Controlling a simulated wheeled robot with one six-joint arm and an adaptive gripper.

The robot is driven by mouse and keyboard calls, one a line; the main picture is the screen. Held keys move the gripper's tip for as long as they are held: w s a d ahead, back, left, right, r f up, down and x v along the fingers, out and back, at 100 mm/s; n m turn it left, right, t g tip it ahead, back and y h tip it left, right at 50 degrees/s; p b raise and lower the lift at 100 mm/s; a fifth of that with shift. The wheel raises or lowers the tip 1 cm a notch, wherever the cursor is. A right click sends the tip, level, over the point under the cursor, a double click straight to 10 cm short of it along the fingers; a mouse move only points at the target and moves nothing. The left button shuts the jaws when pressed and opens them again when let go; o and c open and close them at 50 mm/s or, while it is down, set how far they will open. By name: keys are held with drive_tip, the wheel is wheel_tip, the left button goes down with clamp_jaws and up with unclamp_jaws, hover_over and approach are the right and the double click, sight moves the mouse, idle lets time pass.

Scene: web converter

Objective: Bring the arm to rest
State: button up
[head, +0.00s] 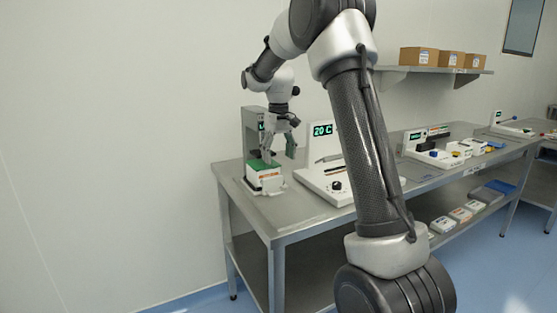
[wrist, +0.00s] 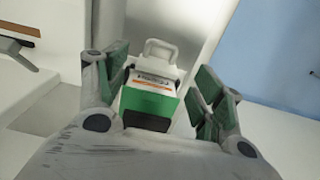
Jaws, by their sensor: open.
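My arm reaches over the left end of the steel table (head: 312,221). My gripper (head: 279,150) is open above and close to a white box with a green top (head: 264,178). In the wrist view the box (wrist: 150,104) shows between the two open green-padded fingers of my gripper (wrist: 166,95). It has a green face, an orange-and-white label and a pale handle-like loop at its far end. Clear gaps show between the box and both fingers, and nothing is held.
A white device with a "20 C" display (head: 322,131) stands right of the box, partly behind my arm. A grey unit (head: 251,122) stands behind the gripper. More devices (head: 437,155) line the table to the right. A wall shelf (head: 440,70) holds cardboard boxes (head: 419,56).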

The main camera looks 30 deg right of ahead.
idle(0.3)
drive_tip(key=s+a+r+t, duration=0.1)
drive_tip(key=s+r+t, duration=0.1)
drive_tip(key=s, duration=1.5)
drive_tip(key=s+a+r+t, duration=0.1)
drive_tip(key=s+r+t, duration=0.1)
drive_tip(key=s, duration=1.6)
drive_tip(key=shift+s+a+r, duration=0.25)
drive_tip(key=shift+a+r, duration=0.05)
drive_tip(key=shift+r, duration=0.05)
